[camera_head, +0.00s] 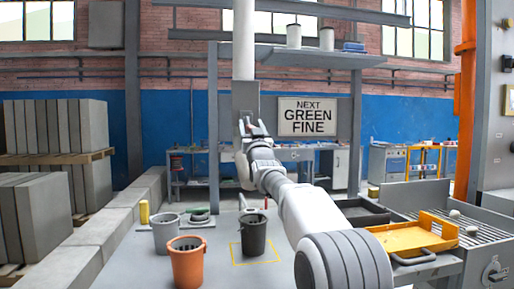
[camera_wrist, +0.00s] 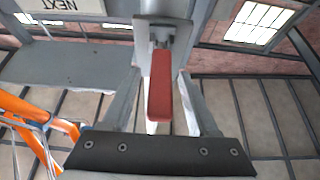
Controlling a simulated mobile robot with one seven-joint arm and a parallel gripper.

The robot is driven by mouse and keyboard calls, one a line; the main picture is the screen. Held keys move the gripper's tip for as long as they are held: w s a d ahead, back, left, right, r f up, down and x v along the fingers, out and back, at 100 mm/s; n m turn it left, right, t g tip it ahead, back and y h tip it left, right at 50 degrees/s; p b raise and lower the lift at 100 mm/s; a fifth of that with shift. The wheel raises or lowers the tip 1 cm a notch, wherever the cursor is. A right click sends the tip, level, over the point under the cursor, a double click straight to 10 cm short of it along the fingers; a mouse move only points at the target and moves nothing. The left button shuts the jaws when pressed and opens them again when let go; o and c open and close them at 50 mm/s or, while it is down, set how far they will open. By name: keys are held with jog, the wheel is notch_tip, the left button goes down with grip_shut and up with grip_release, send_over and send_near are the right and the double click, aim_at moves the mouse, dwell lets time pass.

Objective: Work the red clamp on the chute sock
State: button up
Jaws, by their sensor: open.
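The red clamp (camera_wrist: 160,88) shows in the wrist view as a long red lever under a grey bracket (camera_wrist: 162,30). My gripper (camera_wrist: 158,92) is open, with one finger on each side of the lever; I cannot tell whether either touches it. In the head view my gripper (camera_head: 253,128) is raised in front of the chute, just below its grey box (camera_head: 245,95) and white pipe (camera_head: 244,45). The clamp is hidden there, and the sock cannot be made out clearly.
A yellow tray (camera_head: 398,241) lies at right. A sign (camera_head: 307,117) reads "NEXT GREEN FINE". A shelf (camera_head: 320,59) is above right.

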jog(key=b+v, duration=0.1)
jog(key=v, duration=1.5)
jog(key=shift+s+b, duration=0.3)
jog(key=shift+s, duration=0.05)
jog(key=shift+d+f, duration=0.1)
jog(key=shift+d, duration=0.05)
jog(key=s+d+f+m+g+h, duration=0.15)
jog(key=s+d+f+g, duration=0.4)
jog(key=s+f, duration=0.65)
jog(key=s+d+f+g+h, duration=0.2)
jog(key=s+d+f+g, duration=0.35)
jog(key=s, duration=0.95)
jog(key=s+d+f+m+g+h, duration=0.1)
jog(key=s+d+f+g, duration=0.2)
jog(key=s+f+g, duration=0.7)
notch_tip(320, 180, up, 25)
jog(key=s+t+p, duration=0.3)
jog(key=p, duration=2.2)
jog(key=shift+p, duration=0.4)
jog(key=shift+a, duration=0.15)
